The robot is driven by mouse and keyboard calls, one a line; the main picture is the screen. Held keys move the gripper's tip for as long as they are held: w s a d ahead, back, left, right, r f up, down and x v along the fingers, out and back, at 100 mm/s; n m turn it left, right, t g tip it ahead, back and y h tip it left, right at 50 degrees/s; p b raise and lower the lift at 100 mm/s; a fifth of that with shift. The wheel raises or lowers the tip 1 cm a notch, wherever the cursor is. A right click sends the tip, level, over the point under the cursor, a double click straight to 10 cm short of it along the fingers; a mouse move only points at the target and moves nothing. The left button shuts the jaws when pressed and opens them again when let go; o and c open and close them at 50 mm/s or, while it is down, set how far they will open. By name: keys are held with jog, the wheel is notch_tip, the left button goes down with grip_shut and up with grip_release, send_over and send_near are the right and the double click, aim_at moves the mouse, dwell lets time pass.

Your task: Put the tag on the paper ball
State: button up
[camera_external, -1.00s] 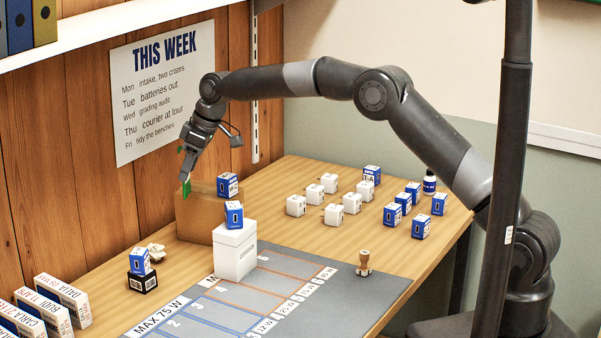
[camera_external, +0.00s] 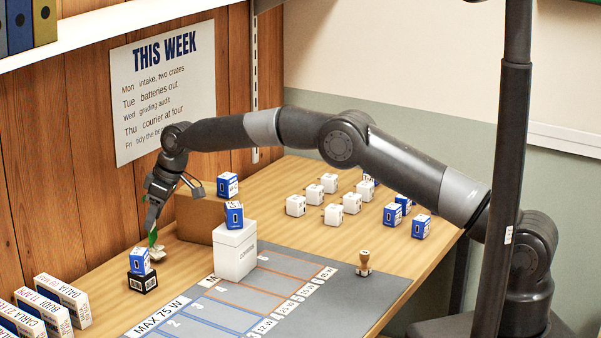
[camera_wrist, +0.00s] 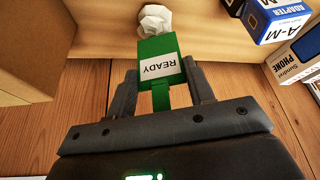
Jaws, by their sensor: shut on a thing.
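The tag is green with a white label reading READY. In the wrist view the tag (camera_wrist: 158,70) is between the two fingers of my gripper (camera_wrist: 157,88), which is shut on it. The white crumpled paper ball (camera_wrist: 155,19) shows just past the tag's far edge; the tag hides its near part. In the external view the paper ball (camera_external: 157,252) lies on the table near the wooden wall. My gripper (camera_external: 151,226) is just above it, pointing down, with the green tag (camera_external: 152,238) at its tips. I cannot tell whether tag and ball touch.
A blue and white adapter box (camera_external: 140,262) on a black block (camera_external: 142,282) stands close in front of the ball. Several upright white boxes (camera_external: 62,300) are at lower left.

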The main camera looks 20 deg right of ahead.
jog(key=o, duration=0.9)
jog(key=shift+o, duration=0.2)
jog(key=v, duration=1.2)
jog(key=shift+d+r, duration=0.1)
jog(key=shift+d, duration=0.05)
